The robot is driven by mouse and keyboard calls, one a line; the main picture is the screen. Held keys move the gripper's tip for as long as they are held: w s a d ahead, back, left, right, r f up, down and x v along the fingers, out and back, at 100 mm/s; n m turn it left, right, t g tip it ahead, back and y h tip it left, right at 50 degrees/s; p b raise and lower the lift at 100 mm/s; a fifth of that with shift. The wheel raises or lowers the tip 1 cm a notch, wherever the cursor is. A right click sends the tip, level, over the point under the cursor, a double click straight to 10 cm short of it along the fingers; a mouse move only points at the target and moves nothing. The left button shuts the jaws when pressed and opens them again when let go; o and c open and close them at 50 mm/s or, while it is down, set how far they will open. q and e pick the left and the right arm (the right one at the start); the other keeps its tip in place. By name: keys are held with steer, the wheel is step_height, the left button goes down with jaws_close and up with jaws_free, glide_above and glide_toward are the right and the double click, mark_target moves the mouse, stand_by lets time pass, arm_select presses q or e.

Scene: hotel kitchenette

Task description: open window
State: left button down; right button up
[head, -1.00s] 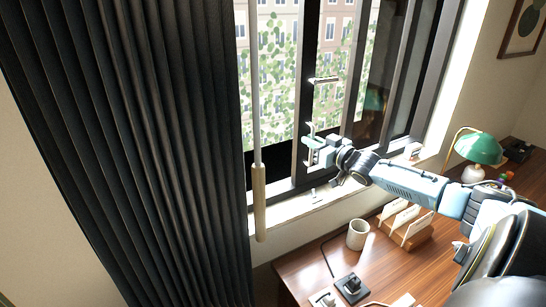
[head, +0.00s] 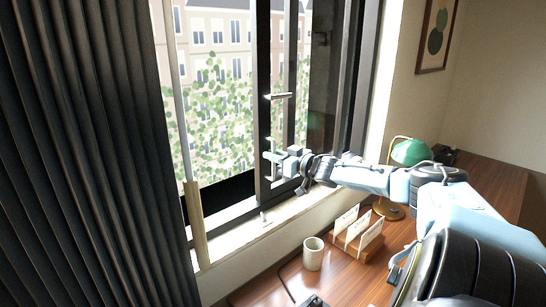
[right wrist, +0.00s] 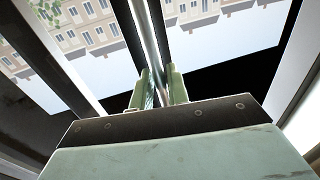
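The window (head: 262,60) has a dark frame and fills the middle of the head view. Its sliding sash has a dark upright edge, with a gap open to the left of it where ivy and buildings show. A thin upright metal handle (head: 274,140) is on the sash. My right gripper (head: 273,157) is at the handle's lower half. In the right wrist view, the green fingertips (right wrist: 160,88) stand on either side of the bright metal bar (right wrist: 153,30) and appear shut on it. My left gripper is not in view.
A dark curtain (head: 85,150) and a hanging wooden-ended rod (head: 194,222) are left of the window. Below the sill, the desk (head: 345,285) holds a white mug (head: 313,253), a card holder (head: 357,240) and a green lamp (head: 410,152), close to my right arm.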

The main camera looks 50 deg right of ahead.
steer(key=shift+o, duration=1)
steer(key=shift+s, duration=0.2)
steer(key=s+p, duration=0.9)
steer(key=s, duration=0.4)
steer(key=shift+a, duration=0.15)
